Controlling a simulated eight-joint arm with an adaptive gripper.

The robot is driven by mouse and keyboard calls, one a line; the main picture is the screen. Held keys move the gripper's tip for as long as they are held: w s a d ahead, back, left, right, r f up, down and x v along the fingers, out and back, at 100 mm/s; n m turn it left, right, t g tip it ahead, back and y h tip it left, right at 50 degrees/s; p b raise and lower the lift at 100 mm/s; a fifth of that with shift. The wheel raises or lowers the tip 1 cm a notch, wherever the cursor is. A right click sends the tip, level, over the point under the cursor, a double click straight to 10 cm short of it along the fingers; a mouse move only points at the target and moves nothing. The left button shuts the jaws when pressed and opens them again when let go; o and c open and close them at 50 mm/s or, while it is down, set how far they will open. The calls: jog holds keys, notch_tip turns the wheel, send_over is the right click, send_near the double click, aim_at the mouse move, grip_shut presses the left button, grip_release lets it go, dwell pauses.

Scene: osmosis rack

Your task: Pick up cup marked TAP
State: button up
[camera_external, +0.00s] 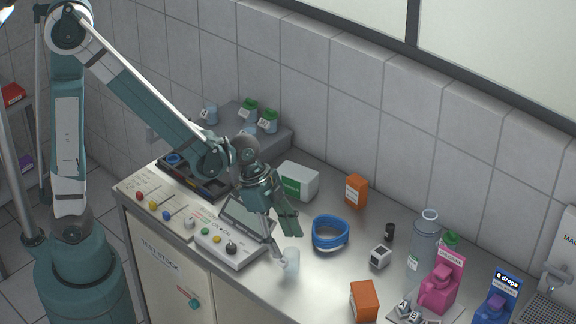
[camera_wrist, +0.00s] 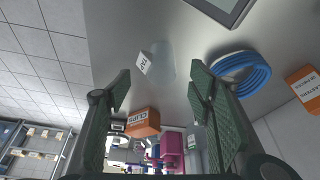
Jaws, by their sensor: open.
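The clear cup marked TAP (camera_external: 291,261) stands on the steel counter in the external view. In the wrist view the see-through cup (camera_wrist: 162,62) shows with its white TAP label (camera_wrist: 144,63) facing left. My gripper (camera_external: 283,240) points down at the counter close by the cup. In the wrist view my gripper (camera_wrist: 160,92) has its two green fingers spread wide with nothing between them. The cup lies ahead of the gap between the fingertips. In the external view one fingertip overlaps the cup's left side; I cannot tell whether they touch.
An orange box (camera_external: 364,301) stands in front, another orange box (camera_external: 356,190) behind. A control panel (camera_external: 233,244) is at left. A bottle (camera_external: 424,243) and pink jug (camera_external: 440,287) stand further right.

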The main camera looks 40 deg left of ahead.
jog(key=shift+d+f, duration=0.1)
jog(key=shift+f, duration=0.05)
send_over(297, 270)
jog(key=a, duration=0.3)
jog(key=shift+s+d+f+b, duration=0.1)
jog(key=shift+f+b, duration=0.15)
jog(key=shift+f, duration=0.85)
jog(key=shift+s+d+f+b, duration=0.1)
jog(key=shift+f+b, duration=0.1)
jog(key=shift+f, duration=0.9)
jog(key=shift+c, duration=0.7)
jog(key=c, duration=0.6)
